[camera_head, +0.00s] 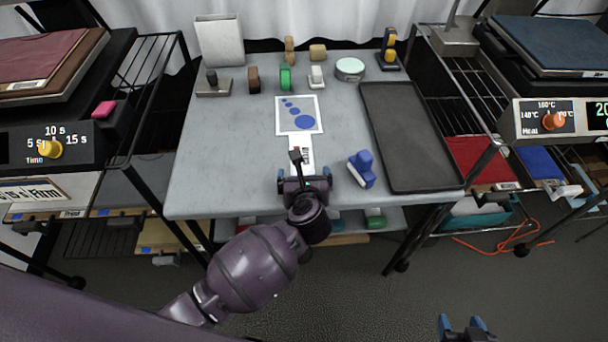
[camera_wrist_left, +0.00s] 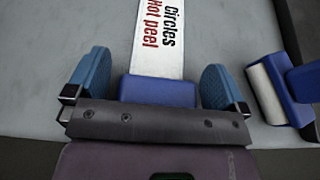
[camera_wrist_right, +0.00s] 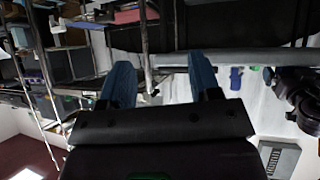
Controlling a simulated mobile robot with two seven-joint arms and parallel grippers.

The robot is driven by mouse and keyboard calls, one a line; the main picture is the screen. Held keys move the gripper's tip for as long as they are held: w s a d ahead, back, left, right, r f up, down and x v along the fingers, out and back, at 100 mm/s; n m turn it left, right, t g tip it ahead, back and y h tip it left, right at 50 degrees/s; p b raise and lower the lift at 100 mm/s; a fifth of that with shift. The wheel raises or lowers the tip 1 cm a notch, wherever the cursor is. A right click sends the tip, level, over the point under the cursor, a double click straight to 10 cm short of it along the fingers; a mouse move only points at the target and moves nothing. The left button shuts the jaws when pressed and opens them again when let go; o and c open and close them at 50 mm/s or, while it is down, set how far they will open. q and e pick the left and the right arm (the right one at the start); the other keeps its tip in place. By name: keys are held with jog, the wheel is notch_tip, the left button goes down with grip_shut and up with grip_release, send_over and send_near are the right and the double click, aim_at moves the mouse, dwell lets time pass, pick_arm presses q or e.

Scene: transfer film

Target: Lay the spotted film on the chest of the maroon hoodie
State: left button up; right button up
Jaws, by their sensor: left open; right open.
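The spotted film (camera_head: 311,128), a white sheet with blue circles, lies flat on the grey table. Its near strip (camera_wrist_left: 160,38) reads "Circles Hot peel" and ends in a blue grip between my left fingers. My left gripper (camera_head: 303,184) is open at the table's near edge, one finger either side of that grip; I cannot tell if they touch. A folded maroon garment (camera_head: 40,55), apparently the hoodie, lies on the left press; its chest cannot be made out. My right gripper (camera_head: 462,325) is open and empty, low over the floor, away from the table.
A dark tray (camera_head: 400,135) lies right of the film. A blue roller (camera_head: 362,168) stands close right of my left gripper. Small tools and blocks line the table's back. A right press (camera_head: 555,45) holds a dark blue garment. Wire racks flank the table.

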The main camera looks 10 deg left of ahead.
pick_arm(q)
jog(key=shift+r, duration=0.25)
jog(key=p+v, duration=0.1)
jog(key=v, duration=1.1)
jog(key=shift+f, duration=0.15)
